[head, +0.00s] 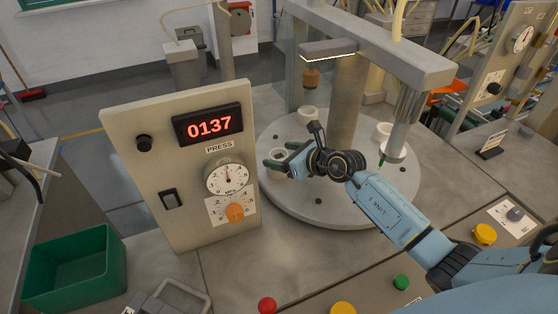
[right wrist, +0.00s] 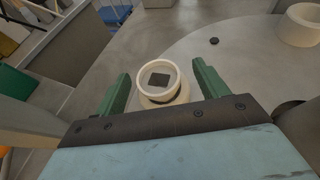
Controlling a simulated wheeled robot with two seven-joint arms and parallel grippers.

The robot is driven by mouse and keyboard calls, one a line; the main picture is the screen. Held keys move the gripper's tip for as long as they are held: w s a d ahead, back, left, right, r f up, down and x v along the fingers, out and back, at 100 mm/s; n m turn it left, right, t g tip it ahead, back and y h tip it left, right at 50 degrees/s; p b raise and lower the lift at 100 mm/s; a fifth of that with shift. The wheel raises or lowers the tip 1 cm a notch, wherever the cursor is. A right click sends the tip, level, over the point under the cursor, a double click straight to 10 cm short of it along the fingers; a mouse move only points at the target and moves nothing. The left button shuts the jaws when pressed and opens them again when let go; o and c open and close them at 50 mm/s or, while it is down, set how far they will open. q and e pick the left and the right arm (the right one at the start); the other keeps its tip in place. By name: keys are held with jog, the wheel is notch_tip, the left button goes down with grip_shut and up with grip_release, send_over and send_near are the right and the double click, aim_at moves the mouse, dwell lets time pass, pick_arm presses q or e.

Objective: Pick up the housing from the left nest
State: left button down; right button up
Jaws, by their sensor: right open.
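The housing is a cream round cup with a dark square inside; it sits in the left nest (right wrist: 185,98) on the round table. In the right wrist view the housing (right wrist: 144,85) lies between the two green fingers. My right gripper (right wrist: 160,74) is open around it, with a gap visible on both sides. In the head view my right gripper (head: 279,156) reaches in from the right over the left side of the round table, partly hiding the housing and nest. My left gripper is not in view.
The round table (head: 340,212) carries other pale cups, one at the back (head: 307,114) and one at the right (head: 383,131). The press panel (head: 160,190) stands close on the left, reading 0137. A grey overhead frame (head: 370,35) spans above. A green bin (head: 75,270) is front left.

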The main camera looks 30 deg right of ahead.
aim_at(273, 153)
jog(key=x, duration=0.3)
jog(key=shift+a, duration=0.15)
jog(key=shift+c, duration=0.2)
jog(key=c, duration=1)
jog(key=shift+r, duration=0.1)
